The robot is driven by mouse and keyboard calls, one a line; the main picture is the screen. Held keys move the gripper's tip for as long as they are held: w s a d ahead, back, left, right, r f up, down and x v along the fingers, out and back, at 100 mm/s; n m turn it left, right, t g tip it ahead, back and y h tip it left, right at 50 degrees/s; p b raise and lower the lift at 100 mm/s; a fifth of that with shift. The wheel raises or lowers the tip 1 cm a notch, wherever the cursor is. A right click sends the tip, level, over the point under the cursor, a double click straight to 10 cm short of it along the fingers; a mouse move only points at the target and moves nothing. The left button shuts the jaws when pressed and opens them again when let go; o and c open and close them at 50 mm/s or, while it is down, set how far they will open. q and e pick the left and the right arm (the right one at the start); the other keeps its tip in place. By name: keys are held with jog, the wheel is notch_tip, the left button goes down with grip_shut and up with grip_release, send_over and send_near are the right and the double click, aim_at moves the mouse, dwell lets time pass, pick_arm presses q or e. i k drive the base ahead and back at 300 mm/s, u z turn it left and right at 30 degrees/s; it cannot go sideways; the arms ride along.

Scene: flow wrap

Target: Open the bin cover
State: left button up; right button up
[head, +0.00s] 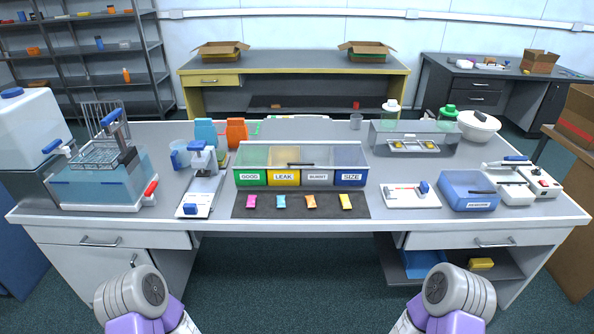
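The sorting bin (240,177) stands in the middle of the grey workbench. Its front carries a green GOOD label, a yellow LEAK label, a grey label that is hard to read and a blue SIZE label. A clear cover (325,155) appears to lie shut over the compartments, with a dark bar handle (300,164) near its front middle. Parts of both my arms show at the bottom edge, well below the bin. Neither of my grippers is in view.
Several small colored packets, including a pink one (251,201), lie on a dark mat (240,211) before the bin. A white press (199,180) stands left of the bin; a small white device (410,200) and a blue tray (468,190) are right. A water tank (85,187) stands farther left.

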aim_at(301, 154)
jog(key=u, duration=0.55)
jog(key=i, duration=0.55)
jog(key=u, duration=0.45)
